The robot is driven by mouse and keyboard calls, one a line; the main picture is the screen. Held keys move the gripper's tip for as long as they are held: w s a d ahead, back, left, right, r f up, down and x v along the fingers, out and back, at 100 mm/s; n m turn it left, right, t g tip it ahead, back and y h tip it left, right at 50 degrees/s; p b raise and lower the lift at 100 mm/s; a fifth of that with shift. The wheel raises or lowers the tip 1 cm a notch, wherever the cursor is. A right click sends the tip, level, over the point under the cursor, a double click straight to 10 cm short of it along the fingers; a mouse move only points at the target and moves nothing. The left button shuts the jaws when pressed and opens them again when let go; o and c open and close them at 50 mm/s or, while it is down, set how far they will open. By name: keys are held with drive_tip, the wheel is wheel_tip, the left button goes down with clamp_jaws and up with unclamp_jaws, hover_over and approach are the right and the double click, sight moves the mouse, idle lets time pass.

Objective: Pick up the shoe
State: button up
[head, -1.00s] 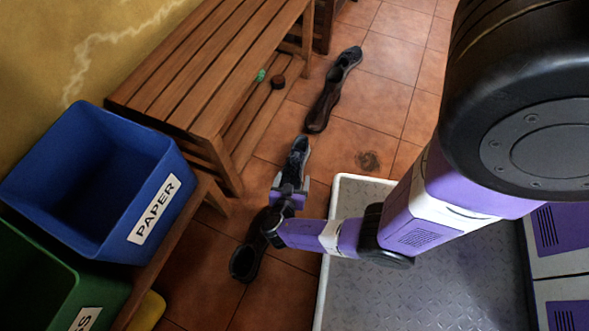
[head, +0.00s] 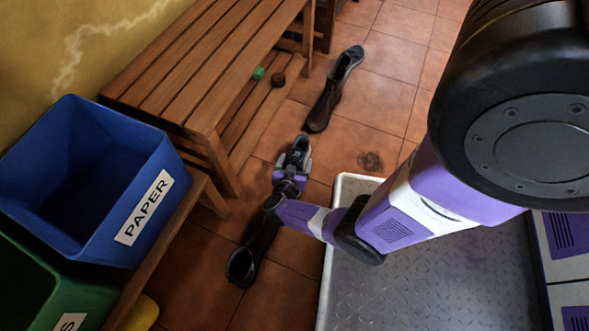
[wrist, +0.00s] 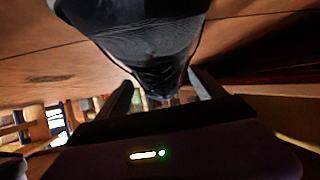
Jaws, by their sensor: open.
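A dark grey-blue shoe (head: 299,146) lies on the tiled floor in the middle of the head view, just beyond my gripper (head: 293,164). My gripper is open, with its fingers at either side of the shoe's near end. In the wrist view the dark shoe (wrist: 152,45) fills the top middle, and its narrow end reaches down between the two spread fingers. Whether either finger touches it I cannot tell. My gripper hides part of the shoe in the head view.
A dark shoe (head: 347,62) and a brown boot (head: 322,108) lie farther off. Another dark boot (head: 243,265) lies partly under my arm. A slatted wooden bench (head: 205,65) and a blue PAPER bin (head: 95,185) stand left.

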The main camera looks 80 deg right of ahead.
clamp_jaws()
drive_tip(key=shift+r, duration=0.15)
idle(0.4)
